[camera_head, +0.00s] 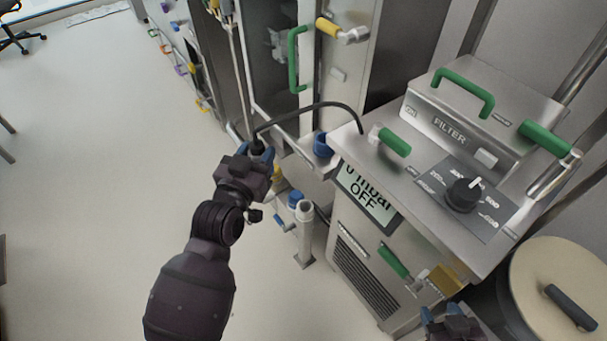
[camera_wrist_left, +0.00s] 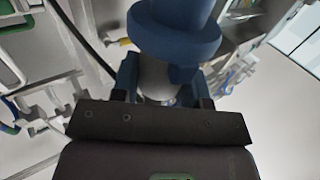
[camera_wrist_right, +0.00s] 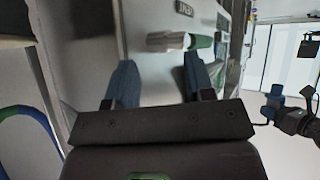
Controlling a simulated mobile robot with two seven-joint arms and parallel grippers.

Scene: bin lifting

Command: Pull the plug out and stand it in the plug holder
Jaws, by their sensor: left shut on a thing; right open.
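My left gripper (camera_head: 262,157) is shut on the plug (camera_head: 258,145), which shows as a dark end with a black cable. In the left wrist view the plug (camera_wrist_left: 175,35) has a blue collared end and a pale body between the fingers (camera_wrist_left: 163,82). The plug is off the machine, in the air to the left of a blue round fitting (camera_head: 322,146) on its side. A pale upright tube (camera_head: 305,222), possibly the plug holder, stands on the floor below and right of the gripper. My right gripper (camera_head: 441,312) is open and empty; its fingers also show in the right wrist view (camera_wrist_right: 160,80).
The filter machine (camera_head: 400,215) with green handles fills the right side. A beige round lid (camera_head: 560,285) is at the lower right. The black cable (camera_head: 310,105) arches from the plug to the machine top. Cabinets stand behind; the floor at left is clear.

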